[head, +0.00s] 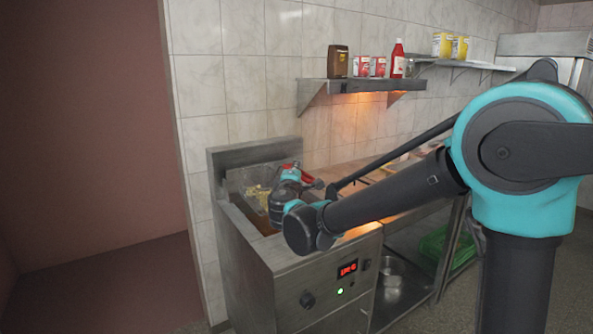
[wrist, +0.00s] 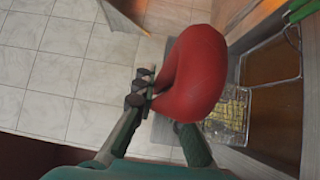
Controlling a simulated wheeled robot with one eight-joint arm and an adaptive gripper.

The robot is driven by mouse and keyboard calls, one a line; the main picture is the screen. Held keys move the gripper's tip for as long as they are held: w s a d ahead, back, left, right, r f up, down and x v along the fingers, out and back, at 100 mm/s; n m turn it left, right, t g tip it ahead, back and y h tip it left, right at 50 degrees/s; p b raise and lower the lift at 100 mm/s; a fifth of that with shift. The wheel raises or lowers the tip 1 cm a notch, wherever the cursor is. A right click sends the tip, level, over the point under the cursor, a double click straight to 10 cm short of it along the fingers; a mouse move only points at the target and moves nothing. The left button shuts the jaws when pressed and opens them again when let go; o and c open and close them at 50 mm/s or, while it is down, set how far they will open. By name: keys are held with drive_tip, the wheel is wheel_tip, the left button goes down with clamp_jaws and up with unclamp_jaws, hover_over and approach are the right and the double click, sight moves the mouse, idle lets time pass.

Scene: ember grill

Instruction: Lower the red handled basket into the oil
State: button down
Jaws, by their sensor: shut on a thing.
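The red handle (wrist: 190,75) fills the middle of the wrist view, and my gripper (wrist: 165,105) is shut on it. The wire basket (head: 248,183) with yellow fries inside shows in the head view at the back of the fryer (head: 290,275). It also shows at the right of the wrist view (wrist: 228,112). Brown oil (wrist: 278,95) lies in the fryer vat beside and beneath the basket. In the head view my gripper (head: 288,188) is over the vat and hides part of the basket. I cannot tell how far the basket is above the oil.
A tiled wall and the fryer's steel back panel (head: 255,152) stand close behind the basket. A shelf (head: 365,85) with bottles and tins hangs above to the right. A steel counter runs right of the fryer, with a green crate (head: 440,243) below.

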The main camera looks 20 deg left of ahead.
sight(305, 172)
drive_tip(key=c, duration=2.2)
unclamp_jaws()
clamp_jaws()
drive_tip(key=shift+r, duration=2.4)
drive_tip(key=shift+d, duration=0.1)
drive_tip(key=shift+s+d, duration=1.6)
drive_tip(key=shift+d, duration=0.2)
drive_tip(key=shift+a, duration=0.1)
